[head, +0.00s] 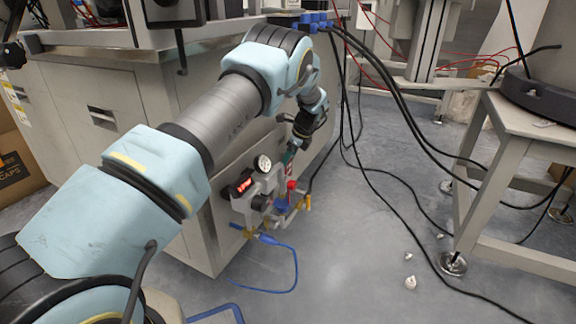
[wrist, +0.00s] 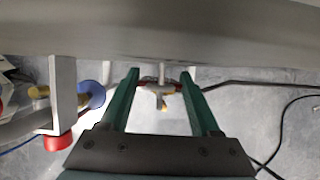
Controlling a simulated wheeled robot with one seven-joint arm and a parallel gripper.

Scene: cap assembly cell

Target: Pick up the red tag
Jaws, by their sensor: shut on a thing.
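The red tag (wrist: 149,80) shows in the wrist view only as a thin, dark red edge between the green fingertips, partly hidden by a pale fitting. My gripper (wrist: 160,75) is shut on it, with the fingers standing apart across its width. In the head view my gripper (head: 290,154) is low beside the grey cabinet's side, above the pipe assembly. The tag cannot be made out there.
Black cables (head: 400,110) hang to the right. Small white pieces (head: 410,282) lie on open floor.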

